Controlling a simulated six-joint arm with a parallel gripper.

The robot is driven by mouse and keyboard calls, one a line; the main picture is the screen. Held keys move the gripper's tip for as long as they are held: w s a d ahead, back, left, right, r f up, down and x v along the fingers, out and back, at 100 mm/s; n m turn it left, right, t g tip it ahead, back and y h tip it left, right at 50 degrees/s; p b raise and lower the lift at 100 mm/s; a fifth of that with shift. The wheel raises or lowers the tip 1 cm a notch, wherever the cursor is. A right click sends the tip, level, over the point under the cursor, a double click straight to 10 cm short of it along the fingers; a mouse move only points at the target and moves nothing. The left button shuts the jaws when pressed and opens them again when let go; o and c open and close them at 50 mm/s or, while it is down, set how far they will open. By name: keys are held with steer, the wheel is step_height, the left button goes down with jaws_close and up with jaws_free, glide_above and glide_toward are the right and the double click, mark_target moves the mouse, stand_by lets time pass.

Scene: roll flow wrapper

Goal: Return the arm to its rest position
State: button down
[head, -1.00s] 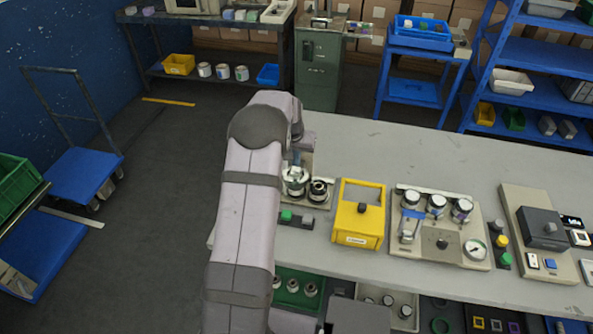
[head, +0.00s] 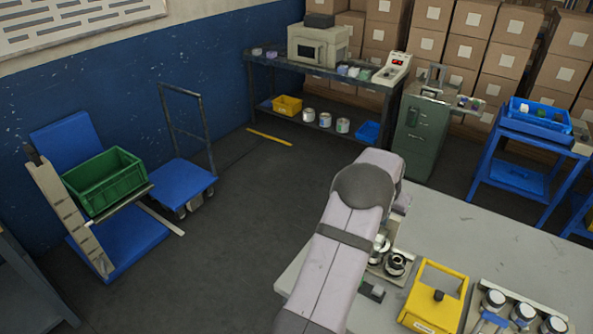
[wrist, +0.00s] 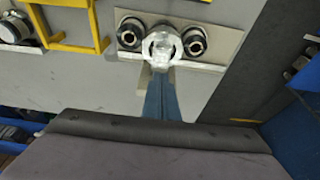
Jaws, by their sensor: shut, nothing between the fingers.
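My arm reaches over the grey workbench (head: 480,235) in the head view. My gripper is hidden there behind my own arm. In the wrist view, my gripper (wrist: 160,80) shows as narrow blue fingers, shut and empty. The fingertips appear just below a shiny, clear-silver round part in the picture. That part (wrist: 161,47) sits on a metal plate (wrist: 218,45) between two dark-ringed round fittings (wrist: 131,33). I cannot tell whether the fingers touch it.
A yellow frame-like fixture (head: 437,295) stands on the bench beside the plate, with a station of round canisters (head: 522,313) further right. Left of the bench is open floor, then a blue cart (head: 183,183) and a green crate (head: 105,180).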

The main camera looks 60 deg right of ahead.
steer(key=a+f+n+y, duration=0.15)
steer(key=a+f, duration=0.25)
steer(key=a, duration=0.6)
steer(key=a+f+y, duration=0.3)
steer(key=a+f, duration=0.1)
steer(key=a, duration=0.6)
steer(key=w+a+r+n, duration=0.3)
steer(key=w+a+n, duration=0.2)
steer(key=a, duration=0.8)
steer(key=w+a+r+n+b, duration=0.1)
steer(key=w+a+r+n, duration=0.3)
steer(key=a, duration=0.9)
steer(key=w+a+r+n+h, duration=0.1)
steer(key=w+a+r+n, duration=0.3)
steer(key=w+a+n, duration=0.3)
steer(key=a, duration=0.5)
steer(key=shift+w+a+n+b, duration=0.25)
steer(key=shift+a+n+b, duration=0.1)
steer(key=shift+a, duration=0.05)
